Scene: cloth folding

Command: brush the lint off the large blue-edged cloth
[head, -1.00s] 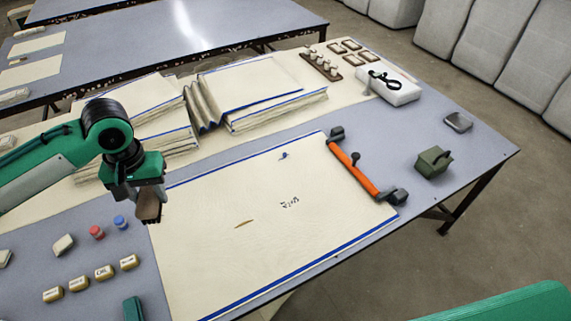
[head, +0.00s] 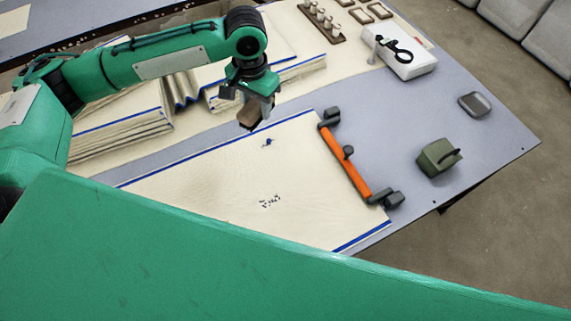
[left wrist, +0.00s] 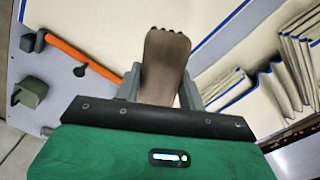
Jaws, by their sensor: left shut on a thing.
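The large blue-edged cloth (head: 200,190) lies flat on the table, its near left part hidden behind my green body part. A dark lint patch (head: 269,201) and a small blue bit (head: 267,142) are on it. My left gripper (head: 252,104) is shut on a brown wooden brush (head: 250,117), near the cloth's far blue edge. The brush (left wrist: 166,62) also shows between the fingers in the left wrist view, bristle end away from me. Whether it touches the cloth cannot be told. My right gripper is not in view.
An orange bar with dark clamps (head: 345,160) lies along the cloth's right edge. Folded cloth stacks (head: 120,135) stand behind it. A green box (head: 437,157), a grey dish (head: 475,104) and a white block with a black tool (head: 405,58) are at the right.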

